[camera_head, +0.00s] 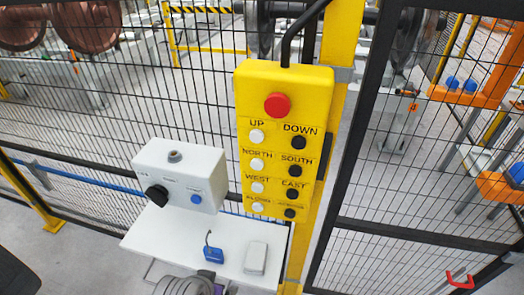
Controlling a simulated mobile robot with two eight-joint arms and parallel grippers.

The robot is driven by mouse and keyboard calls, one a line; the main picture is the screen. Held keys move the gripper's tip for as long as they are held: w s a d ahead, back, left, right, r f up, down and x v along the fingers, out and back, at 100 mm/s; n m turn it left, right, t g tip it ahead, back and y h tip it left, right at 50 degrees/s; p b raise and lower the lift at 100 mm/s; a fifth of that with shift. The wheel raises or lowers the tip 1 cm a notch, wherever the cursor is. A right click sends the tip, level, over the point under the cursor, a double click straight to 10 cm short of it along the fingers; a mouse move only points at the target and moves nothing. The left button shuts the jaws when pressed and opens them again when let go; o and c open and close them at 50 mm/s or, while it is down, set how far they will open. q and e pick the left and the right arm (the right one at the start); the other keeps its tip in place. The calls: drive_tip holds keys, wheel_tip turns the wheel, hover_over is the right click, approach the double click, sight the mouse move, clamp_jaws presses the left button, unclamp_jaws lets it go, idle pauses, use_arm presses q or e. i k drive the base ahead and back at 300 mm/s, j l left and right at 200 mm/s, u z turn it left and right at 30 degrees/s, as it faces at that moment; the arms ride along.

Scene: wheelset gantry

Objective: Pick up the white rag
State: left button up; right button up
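A small whitish folded piece, which looks like the white rag (256,257), lies on the right part of a white shelf (150,232). A small blue object with a thin dark hook or stem (213,254) is on the shelf to its left, apart from it. Nothing is seen touching the rag.
A white control box (180,172) with a black knob and blue button stands at the shelf's back left. A yellow pendant (283,140) with a red button hangs above the shelf's right side. Black mesh fence (90,110) and a yellow post (338,100) stand behind.

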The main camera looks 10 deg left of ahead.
sight(254, 264)
drive_tip(key=k, duration=0.5)
drive_tip(key=k+u, duration=0.15)
drive_tip(key=u, duration=1.2)
drive_tip(key=l+u, duration=0.3)
drive_tip(key=u, duration=0.2)
drive_tip(key=l+u, duration=0.3)
drive_tip(key=u, duration=0.2)
drive_tip(key=l, duration=0.65)
drive_tip(key=k+l, duration=0.15)
drive_tip(key=l, duration=1.15)
drive_tip(key=k, duration=0.05)
